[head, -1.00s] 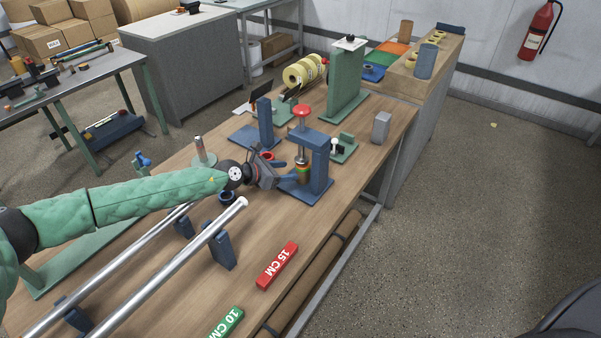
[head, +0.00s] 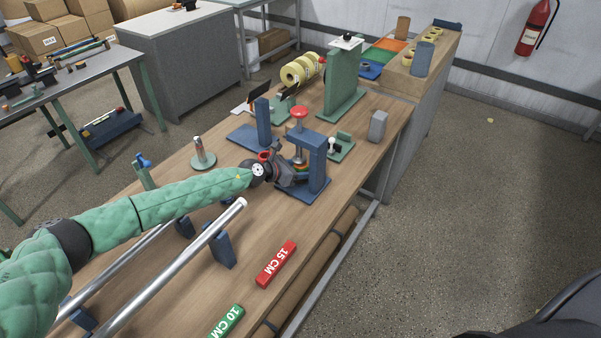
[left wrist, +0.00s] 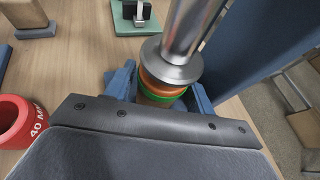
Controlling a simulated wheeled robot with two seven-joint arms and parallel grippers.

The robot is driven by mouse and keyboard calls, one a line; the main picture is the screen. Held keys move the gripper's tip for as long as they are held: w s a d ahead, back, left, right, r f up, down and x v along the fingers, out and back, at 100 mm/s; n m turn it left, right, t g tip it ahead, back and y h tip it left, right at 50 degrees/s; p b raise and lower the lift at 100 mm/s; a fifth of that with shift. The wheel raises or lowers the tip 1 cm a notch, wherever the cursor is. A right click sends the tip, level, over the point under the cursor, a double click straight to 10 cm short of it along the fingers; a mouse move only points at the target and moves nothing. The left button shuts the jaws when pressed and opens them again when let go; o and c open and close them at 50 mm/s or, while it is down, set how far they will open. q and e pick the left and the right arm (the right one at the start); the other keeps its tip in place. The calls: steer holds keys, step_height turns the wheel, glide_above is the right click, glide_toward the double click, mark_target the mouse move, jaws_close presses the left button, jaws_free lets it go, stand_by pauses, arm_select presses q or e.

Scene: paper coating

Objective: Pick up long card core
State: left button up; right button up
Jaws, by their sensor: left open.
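A brown card-coloured core with orange and green bands (left wrist: 162,90) stands under the metal ram of the blue press (head: 317,160). It also shows in the head view (head: 302,167), partly hidden by my gripper. Its length is hard to judge because the lower part is hidden. My left gripper (head: 297,178) is at the press base. In the left wrist view its open blue fingers (left wrist: 161,94) lie on either side of the core; contact cannot be told. My right gripper is not in view.
A red ring marked 40 MM (left wrist: 18,122) lies beside the gripper. The press has a red knob (head: 299,112). Two metal rails (head: 190,262) run along the near bench. Red (head: 276,265) and green (head: 227,322) length blocks lie at the front edge. A grey block (head: 377,126) stands right.

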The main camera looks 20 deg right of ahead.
arm_select(q)
steer(key=c, duration=0.8)
steer(key=shift+r, duration=0.1)
